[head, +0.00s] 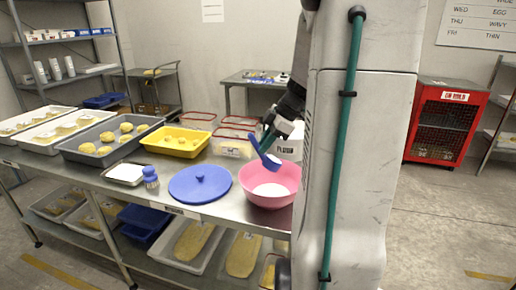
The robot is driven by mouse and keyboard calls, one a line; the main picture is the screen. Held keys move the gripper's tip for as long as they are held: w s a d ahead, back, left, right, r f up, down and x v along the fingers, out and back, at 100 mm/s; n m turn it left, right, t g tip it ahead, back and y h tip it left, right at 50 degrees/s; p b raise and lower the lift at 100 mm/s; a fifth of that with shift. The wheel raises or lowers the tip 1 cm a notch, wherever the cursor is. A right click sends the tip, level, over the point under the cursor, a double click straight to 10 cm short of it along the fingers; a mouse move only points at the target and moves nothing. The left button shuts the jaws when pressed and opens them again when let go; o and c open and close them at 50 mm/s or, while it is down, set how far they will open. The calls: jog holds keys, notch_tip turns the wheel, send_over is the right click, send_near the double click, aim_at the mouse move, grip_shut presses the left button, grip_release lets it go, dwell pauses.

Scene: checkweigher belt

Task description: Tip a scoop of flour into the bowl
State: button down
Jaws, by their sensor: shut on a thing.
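My gripper (267,134) is shut on a blue scoop (261,149), above the pink bowl (265,203). The scoop is tilted, with its head low at the right, over the bowl's far side. White matter shows at the scoop's head, and white flour (270,190) lies in the bowl. A white tub (289,147) with a dark label, which seems to read FLOUR, stands just behind the bowl. My own column hides part of the scene to the right of the bowl.
A blue lid (200,186) lies left of the bowl, with a blue-capped shaker (151,180) and a white tray (125,174) farther left. A yellow tray (175,144) and clear red-rimmed boxes (232,146) stand behind.

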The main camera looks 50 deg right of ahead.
jog(key=y, duration=0.1)
jog(key=s+d+t+y, duration=0.1)
jog(key=d+t+y, duration=0.1)
jog(key=shift+s+d+r+m, duration=0.2)
jog(key=shift+s+d+m, duration=0.05)
jog(key=shift+m, duration=0.05)
jog(key=d+t+y, duration=0.1)
jog(key=s+t+y, duration=0.1)
jog(key=d+t+y, duration=0.1)
jog(key=shift+s+d+f+y, duration=0.25)
jog(key=shift+s+d+y, duration=0.05)
jog(key=shift+s+y, duration=0.1)
